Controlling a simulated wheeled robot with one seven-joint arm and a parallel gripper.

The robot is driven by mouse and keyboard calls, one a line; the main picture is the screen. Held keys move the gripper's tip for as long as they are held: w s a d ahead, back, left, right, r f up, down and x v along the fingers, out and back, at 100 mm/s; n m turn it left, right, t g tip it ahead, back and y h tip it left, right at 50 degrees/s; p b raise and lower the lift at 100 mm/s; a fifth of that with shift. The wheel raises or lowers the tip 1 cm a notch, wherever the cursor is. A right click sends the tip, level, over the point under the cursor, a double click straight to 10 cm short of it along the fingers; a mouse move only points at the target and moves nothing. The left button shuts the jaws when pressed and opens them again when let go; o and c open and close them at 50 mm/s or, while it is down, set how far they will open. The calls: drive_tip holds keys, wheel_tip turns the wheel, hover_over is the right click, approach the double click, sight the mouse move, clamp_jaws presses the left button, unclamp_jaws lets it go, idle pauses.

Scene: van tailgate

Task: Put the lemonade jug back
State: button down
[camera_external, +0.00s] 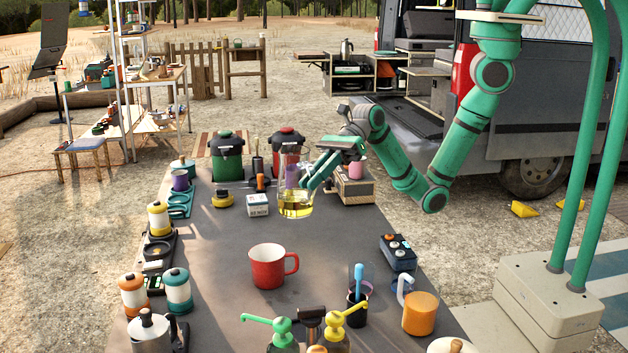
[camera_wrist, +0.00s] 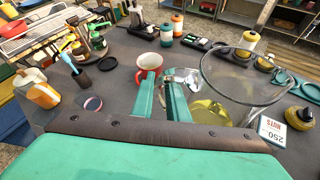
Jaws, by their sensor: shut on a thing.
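The lemonade jug (camera_external: 295,203) is clear glass with yellow liquid low inside it. It is upright at the far part of the grey table (camera_external: 215,265). My gripper (camera_external: 309,184) is at its right side, shut on the jug. In the wrist view the jug's round rim (camera_wrist: 207,84) fills the right side, and my green fingers (camera_wrist: 162,98) close at its handle side. The exact grip on the handle is hard to see. I cannot tell whether the jug's base touches the table or hangs just above it.
A red mug (camera_external: 268,267) stands mid-table. A white box (camera_external: 257,205) and yellow tin (camera_external: 222,198) are left of the jug. Green (camera_external: 226,157) and red (camera_external: 287,145) canisters stand behind, a wooden crate (camera_external: 353,190) right. The table between jug and mug is clear.

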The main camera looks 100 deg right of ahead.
drive_tip(key=shift+f, duration=2.9)
drive_tip(key=c, duration=1.7)
unclamp_jaws()
drive_tip(key=shift+f, duration=0.15)
drive_tip(key=shift+c, duration=0.2)
